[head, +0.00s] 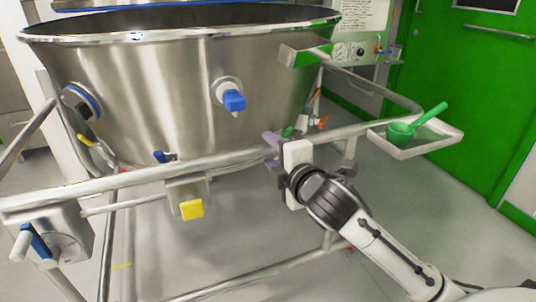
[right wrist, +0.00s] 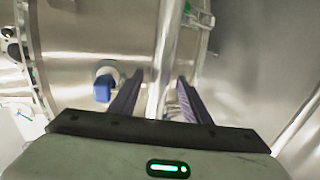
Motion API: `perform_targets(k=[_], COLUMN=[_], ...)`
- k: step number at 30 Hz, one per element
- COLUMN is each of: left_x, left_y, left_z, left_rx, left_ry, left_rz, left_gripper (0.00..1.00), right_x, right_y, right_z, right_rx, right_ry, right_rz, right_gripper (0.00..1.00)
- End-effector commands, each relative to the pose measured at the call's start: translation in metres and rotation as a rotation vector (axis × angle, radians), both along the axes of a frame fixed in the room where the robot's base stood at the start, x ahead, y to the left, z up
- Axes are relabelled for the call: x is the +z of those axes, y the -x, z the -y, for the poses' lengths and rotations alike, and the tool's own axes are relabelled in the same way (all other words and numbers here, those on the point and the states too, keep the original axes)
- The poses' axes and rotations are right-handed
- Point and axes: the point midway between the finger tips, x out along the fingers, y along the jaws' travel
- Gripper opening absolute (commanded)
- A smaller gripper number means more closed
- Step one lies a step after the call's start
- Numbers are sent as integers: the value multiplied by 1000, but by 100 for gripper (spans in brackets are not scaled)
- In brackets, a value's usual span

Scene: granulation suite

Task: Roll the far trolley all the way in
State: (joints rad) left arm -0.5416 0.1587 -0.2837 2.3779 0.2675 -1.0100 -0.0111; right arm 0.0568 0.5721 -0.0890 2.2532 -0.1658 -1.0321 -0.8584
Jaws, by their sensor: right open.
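The one trolley in view is a large steel bowl (head: 165,90) in a tubular steel frame; I cannot tell if a second one stands behind it. Its front rail (head: 120,180) runs across the head view. My right gripper (head: 273,147) is at the right part of this rail. In the right wrist view the open purple fingers (right wrist: 158,98) stand on either side of a steel tube (right wrist: 165,60), with gaps showing. It does not hold the tube. My left gripper is not in view.
A tray (head: 448,140) with a green scoop (head: 402,132) sticks out at the right of the frame. A yellow tab (head: 192,209) and a lever box (head: 55,235) hang at the front. Blue-handled fittings (head: 233,101) stick out of the bowl. A green door (head: 470,90) stands behind; floor at right is clear.

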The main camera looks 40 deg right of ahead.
Motion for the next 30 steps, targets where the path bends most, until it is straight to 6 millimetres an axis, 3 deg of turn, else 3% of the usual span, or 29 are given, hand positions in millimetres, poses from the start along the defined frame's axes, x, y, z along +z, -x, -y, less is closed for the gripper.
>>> perform_targets(k=[6,15,17,23,30], left_x=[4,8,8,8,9], left_y=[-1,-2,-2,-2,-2], left_z=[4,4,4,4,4], left_rx=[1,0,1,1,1], left_ry=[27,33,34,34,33], left_rz=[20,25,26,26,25], left_gripper=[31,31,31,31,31], right_x=[-5,-5,-5,-5,-5], right_y=[-21,-24,-24,-24,-25], right_z=[5,6,5,6,6], right_rx=[0,1,1,1,0], right_ry=[-2,-1,-1,-2,-2], right_rz=[1,-1,-1,0,-1], right_gripper=[43,43,36,3,0])
